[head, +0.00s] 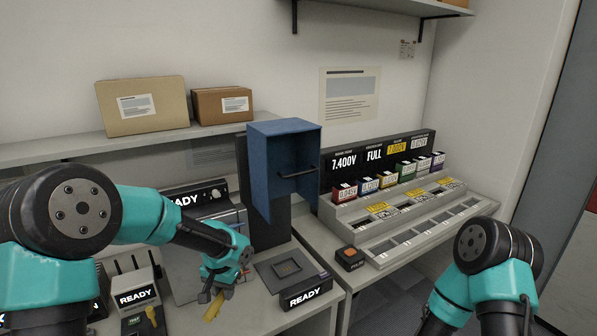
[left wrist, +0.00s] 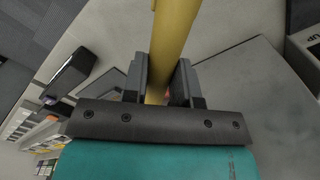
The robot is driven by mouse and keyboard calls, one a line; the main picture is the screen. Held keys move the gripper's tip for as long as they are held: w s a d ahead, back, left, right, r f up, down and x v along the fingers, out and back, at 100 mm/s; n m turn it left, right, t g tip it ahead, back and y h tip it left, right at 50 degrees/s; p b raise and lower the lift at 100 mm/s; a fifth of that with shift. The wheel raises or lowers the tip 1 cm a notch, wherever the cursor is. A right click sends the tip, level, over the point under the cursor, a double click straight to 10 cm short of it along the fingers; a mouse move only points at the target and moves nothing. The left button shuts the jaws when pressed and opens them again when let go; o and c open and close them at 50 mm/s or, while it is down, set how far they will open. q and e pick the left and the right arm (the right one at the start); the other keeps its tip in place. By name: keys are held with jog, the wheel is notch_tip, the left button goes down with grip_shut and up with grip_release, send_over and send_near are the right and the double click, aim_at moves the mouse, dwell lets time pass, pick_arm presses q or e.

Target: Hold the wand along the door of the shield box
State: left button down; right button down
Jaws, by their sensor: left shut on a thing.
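My left gripper (head: 212,294) is shut on a yellow wand (head: 213,308), low over the front of the left bench. In the left wrist view the wand (left wrist: 171,40) is a yellow rod standing between the two dark fingers (left wrist: 160,85). A blue box-like piece with a dark bar handle (head: 285,165) stands in front of a dark upright panel, behind and right of my gripper. It looks like the shield box or its door; I cannot tell which. The wand is apart from it. My right arm (head: 485,255) is at the lower right; its gripper is out of frame.
A READY unit with a flat top (head: 285,268) sits right of my left gripper. A grey metal case (head: 185,250) stands behind it, and another READY unit (head: 137,297) is at left. A sloped rack (head: 400,215) with several coloured batteries fills the right bench.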

pick_arm(q)
jog(key=shift+w+a+r, duration=0.1)
jog(key=shift+w+r, duration=0.3)
jog(key=shift+w, duration=0.15)
jog(key=s+a+r+m, duration=0.4)
jog(key=r+m, duration=0.4)
jog(key=shift+r+m, duration=0.2)
jog(key=shift+m, duration=0.1)
jog(key=shift+w+a, duration=0.1)
jog(key=shift+a, duration=0.05)
jog(key=w+a, duration=0.4)
jog(key=w, duration=0.3)
jog(key=shift+w+a, duration=0.2)
jog(key=shift+w, duration=0.1)
dwell(0.7)
dwell(1.2)
